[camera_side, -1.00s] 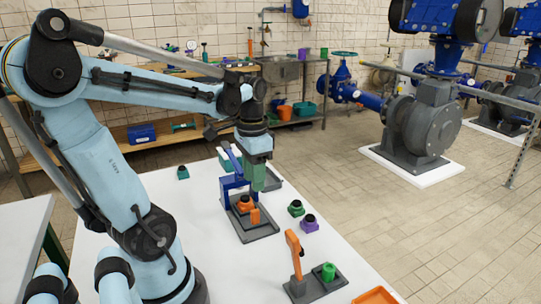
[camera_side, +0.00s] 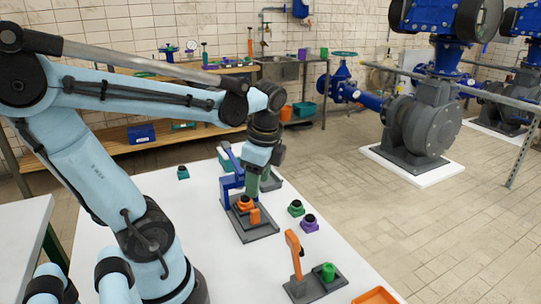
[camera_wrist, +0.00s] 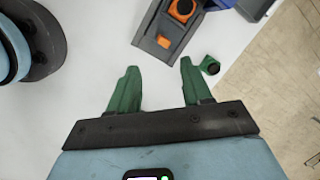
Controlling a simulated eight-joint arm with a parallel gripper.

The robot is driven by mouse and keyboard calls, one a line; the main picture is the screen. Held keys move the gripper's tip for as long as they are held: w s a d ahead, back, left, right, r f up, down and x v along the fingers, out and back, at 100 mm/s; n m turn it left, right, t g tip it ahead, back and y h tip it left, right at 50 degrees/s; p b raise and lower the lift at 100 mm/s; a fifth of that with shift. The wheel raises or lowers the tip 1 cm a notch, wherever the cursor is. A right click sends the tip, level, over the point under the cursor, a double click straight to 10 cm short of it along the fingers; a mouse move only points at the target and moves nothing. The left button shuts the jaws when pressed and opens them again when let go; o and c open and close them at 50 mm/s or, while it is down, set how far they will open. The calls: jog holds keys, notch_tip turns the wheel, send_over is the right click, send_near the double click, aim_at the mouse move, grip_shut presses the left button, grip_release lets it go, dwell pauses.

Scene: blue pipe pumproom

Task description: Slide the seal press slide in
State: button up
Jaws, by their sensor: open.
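The seal press (camera_side: 231,183) stands on the white table with a blue frame and a grey base. Its orange slide (camera_side: 254,215) has a block-like grip at the front, and an orange holder with a black top (camera_side: 245,202) sits behind it. In the wrist view the slide's orange grip (camera_wrist: 163,42) and the black-topped holder (camera_wrist: 181,9) show at the top, beyond my fingertips. My gripper (camera_wrist: 160,68) is open, with two green fingers apart and nothing between them. In the side view my gripper (camera_side: 262,181) is beside the press frame, which partly overlaps it.
A green black-topped piece (camera_side: 296,208) and a purple one (camera_side: 309,223) stand right of the press. An orange lever fixture (camera_side: 294,255) with a green cylinder (camera_side: 328,271) and an orange tray (camera_side: 375,297) are at the front. A teal piece (camera_side: 183,172) stands at the back left.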

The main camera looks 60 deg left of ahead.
aim_at(255, 211)
jog(key=shift+a+f+m+y, duration=0.4)
jog(key=shift+f+m, duration=1)
jog(key=shift+f, duration=0.5)
jog(key=shift+a+f+m+y, duration=0.25)
jog(key=shift+a+f+m, duration=0.25)
jog(key=shift+f+m, duration=1.15)
jog(key=shift+a+f+m+y, duration=0.4)
jog(key=shift+f+m, duration=0.75)
jog(key=shift+f, duration=1)
grip_shut()
